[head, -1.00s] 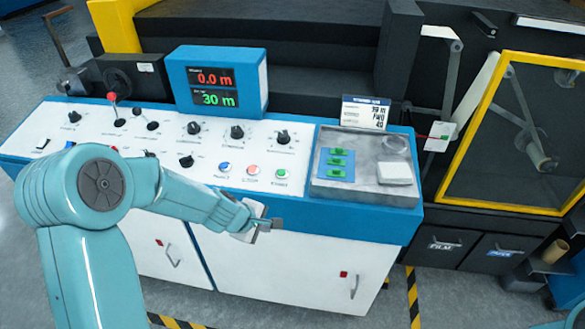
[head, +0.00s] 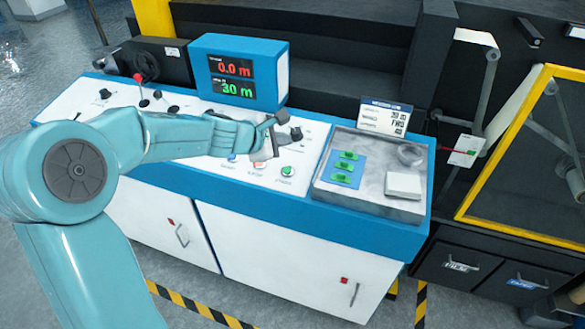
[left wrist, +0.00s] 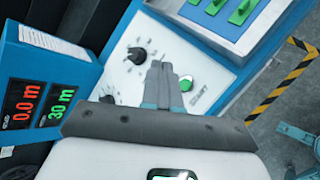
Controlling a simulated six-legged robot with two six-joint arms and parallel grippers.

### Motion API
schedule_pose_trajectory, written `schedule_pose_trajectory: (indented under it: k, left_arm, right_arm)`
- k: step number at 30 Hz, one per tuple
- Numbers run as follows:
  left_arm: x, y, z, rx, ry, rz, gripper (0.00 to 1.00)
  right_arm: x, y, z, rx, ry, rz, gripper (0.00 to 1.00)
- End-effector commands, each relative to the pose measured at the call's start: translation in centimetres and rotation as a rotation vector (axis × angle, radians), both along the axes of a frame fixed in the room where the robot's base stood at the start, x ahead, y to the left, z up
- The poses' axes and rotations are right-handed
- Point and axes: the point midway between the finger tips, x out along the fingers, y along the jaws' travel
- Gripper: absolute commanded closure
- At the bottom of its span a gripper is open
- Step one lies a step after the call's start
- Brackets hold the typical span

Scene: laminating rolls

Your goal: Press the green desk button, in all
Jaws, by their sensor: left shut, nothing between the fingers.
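The green desk button (head: 287,171) is a small round green cap in a pale ring on the white sloping panel of the desk (head: 330,255). It also shows in the left wrist view (left wrist: 186,84), just right of my fingertips. My left gripper (head: 274,137) is shut and empty, above the panel and up and left of the green button in the head view. In the left wrist view its fingers (left wrist: 160,72) point at the panel beside the button. They look apart from it. A red button (head: 257,168) and a blue button (head: 233,158) sit left of the green one.
A grey tray (head: 330,190) right of the buttons holds a blue card with green pieces (head: 345,168) and a white block (head: 404,185). Black knobs stand on the panel around my gripper. A display (head: 240,75) reading 0.0 m and 30 m rises behind.

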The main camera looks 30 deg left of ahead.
Motion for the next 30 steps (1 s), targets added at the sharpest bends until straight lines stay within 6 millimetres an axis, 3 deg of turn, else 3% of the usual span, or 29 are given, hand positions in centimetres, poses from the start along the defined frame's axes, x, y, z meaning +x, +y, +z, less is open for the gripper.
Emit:
schedule_pose_trajectory:
  k: [13, 30]
  left_arm:
    - [0.2, 0.1, -1.3, 0.002, 0.002, -0.002, 1.00]
    - [1.7, 0.2, -8.5, 0.002, 0.001, -0.003, 1.00]
  right_arm:
    - [0.0, 0.0, -1.1, 0.000, 0.000, 0.000, 1.00]
    - [0.0, 0.0, -7.5, 0.000, 0.000, 0.000, 1.00]
